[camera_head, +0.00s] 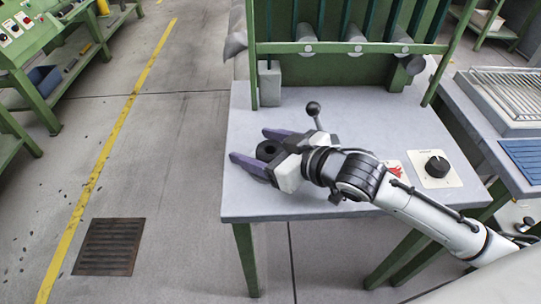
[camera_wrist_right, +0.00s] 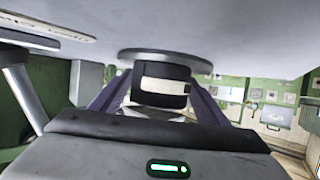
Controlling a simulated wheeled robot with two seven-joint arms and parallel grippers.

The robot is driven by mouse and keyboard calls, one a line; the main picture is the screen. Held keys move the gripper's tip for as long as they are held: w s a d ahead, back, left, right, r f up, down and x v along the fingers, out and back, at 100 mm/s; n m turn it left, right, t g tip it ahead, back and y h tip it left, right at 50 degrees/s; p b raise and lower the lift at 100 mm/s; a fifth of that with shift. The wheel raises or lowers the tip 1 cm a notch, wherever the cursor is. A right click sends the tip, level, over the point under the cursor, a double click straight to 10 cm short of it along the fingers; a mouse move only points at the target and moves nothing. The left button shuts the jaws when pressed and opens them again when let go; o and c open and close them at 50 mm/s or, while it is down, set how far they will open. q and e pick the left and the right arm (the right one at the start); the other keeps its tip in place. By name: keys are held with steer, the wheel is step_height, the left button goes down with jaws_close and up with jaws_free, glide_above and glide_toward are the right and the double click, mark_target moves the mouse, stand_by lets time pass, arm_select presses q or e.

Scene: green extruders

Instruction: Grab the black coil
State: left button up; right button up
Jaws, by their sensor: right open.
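The black coil (camera_head: 268,150) stands on the grey tabletop, with a dark hole showing in its top. In the right wrist view the black coil (camera_wrist_right: 162,72) has a pale band and sits against a round grey disc (camera_wrist_right: 135,54). My right gripper (camera_head: 252,145) is open, with its two purple fingers on either side of the coil. In the right wrist view the fingers also show on both sides of it; I cannot tell whether they touch it. My left gripper is not in view.
The grey table (camera_head: 255,205) has free room at its front left. A lever with a black ball knob (camera_head: 313,108) stands close behind the gripper. A black dial (camera_head: 437,167) lies to the right. A green frame with grey rollers (camera_head: 353,42) rises at the back.

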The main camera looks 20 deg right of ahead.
steer(key=c, duration=1.2)
steer(key=shift+r, duration=0.15)
